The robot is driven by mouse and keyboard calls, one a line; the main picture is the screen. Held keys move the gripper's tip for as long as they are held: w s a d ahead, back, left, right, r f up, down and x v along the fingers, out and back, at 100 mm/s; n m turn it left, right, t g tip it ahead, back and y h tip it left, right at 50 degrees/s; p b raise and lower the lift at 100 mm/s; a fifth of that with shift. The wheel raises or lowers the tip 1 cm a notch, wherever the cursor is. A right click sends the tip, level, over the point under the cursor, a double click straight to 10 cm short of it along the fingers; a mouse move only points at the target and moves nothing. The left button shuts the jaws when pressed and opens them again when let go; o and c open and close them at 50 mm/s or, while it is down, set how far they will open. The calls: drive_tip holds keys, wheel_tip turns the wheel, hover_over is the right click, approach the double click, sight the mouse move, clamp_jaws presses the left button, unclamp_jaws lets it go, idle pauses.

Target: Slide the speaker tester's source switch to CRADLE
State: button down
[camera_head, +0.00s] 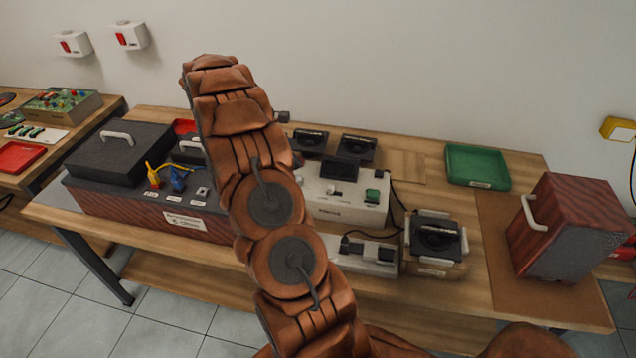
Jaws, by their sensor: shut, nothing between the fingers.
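A white instrument box (345,211), which looks like the speaker tester, stands mid-bench just right of my arm. It has a dark display on top and a green control (372,196) at its right. I cannot make out its source switch or any CRADLE lettering; my arm covers its left edge. A cable runs from its right side toward a wooden cradle (432,269) holding a black speaker driver (437,235). My brown arm rises across the picture in front of the bench. My gripper is hidden behind it, so its place relative to the tester cannot be seen.
A low white unit (385,268) lies in front of the tester. Two black speakers (358,148) stand behind it. A green tray (477,166) and a dark red cabinet (560,227) are at the right. A long box with yellow and blue plugs (177,179) is left of my arm.

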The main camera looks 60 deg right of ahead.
sight(327, 191)
drive_tip(key=p+x, duration=0.3)
drive_tip(key=x, duration=0.6)
drive_tip(key=shift+s+d+f, duration=0.15)
drive_tip(key=shift+s+f, duration=0.15)
drive_tip(key=shift+f, duration=0.05)
idle(0.3)
